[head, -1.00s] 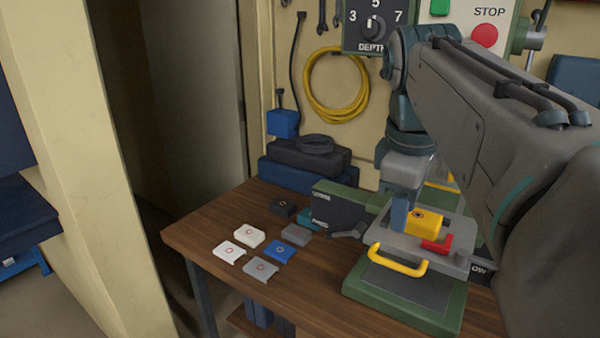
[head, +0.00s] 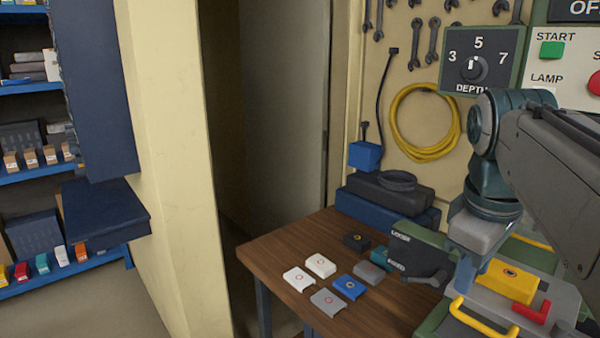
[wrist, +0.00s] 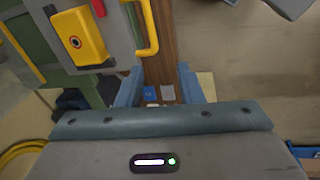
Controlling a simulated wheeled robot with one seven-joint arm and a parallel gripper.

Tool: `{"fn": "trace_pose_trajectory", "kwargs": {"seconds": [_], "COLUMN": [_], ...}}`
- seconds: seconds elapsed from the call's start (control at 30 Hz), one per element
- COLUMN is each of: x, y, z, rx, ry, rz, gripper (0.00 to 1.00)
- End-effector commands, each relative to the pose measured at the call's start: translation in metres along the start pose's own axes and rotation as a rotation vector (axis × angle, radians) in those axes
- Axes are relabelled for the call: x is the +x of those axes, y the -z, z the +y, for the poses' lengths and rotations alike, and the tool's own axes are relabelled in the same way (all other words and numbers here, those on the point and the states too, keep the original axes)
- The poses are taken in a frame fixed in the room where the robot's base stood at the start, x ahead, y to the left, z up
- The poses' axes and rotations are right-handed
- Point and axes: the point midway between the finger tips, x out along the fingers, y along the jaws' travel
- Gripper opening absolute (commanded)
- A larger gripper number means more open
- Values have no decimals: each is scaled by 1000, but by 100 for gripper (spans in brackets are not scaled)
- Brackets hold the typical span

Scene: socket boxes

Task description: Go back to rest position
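My gripper (wrist: 160,82) shows in the wrist view with its two blue fingers spread apart and nothing between them. In the head view it hangs at the right, beside the yellow box, with one blue finger (head: 463,277) showing. The yellow box (head: 505,283) with a round mark sits on the grey plate of the green machine, next to a red L-shaped piece (head: 531,312). The yellow box (wrist: 78,38) also shows at the upper left of the wrist view. My gripper is apart from it.
White, grey, blue and black boxes lie on the wooden table (head: 280,252), among them a blue one (head: 348,287). A yellow handle (head: 480,320) is at the plate's front. Blue shelves (head: 40,173) stand at the left. A control panel (head: 480,60) hangs behind my arm.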

Motion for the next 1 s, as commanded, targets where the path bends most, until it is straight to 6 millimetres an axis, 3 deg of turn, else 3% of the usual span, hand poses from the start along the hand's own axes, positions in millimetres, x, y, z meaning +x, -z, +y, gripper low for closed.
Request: {"fn": "trace_pose_trajectory", "kwargs": {"seconds": [0.03, 0.2, 0.43, 0.63, 1.0], "x": [21, 90, 159, 181, 182], "y": [9, 31, 36, 33, 33], "z": [-13, -59, -115, -134, -135], "rx": [40, 245, 490, 582, 588], "ry": [8, 30, 71, 87, 88], "rz": [13, 70, 120, 134, 135], "gripper": [33, 33, 33, 33, 33]}}
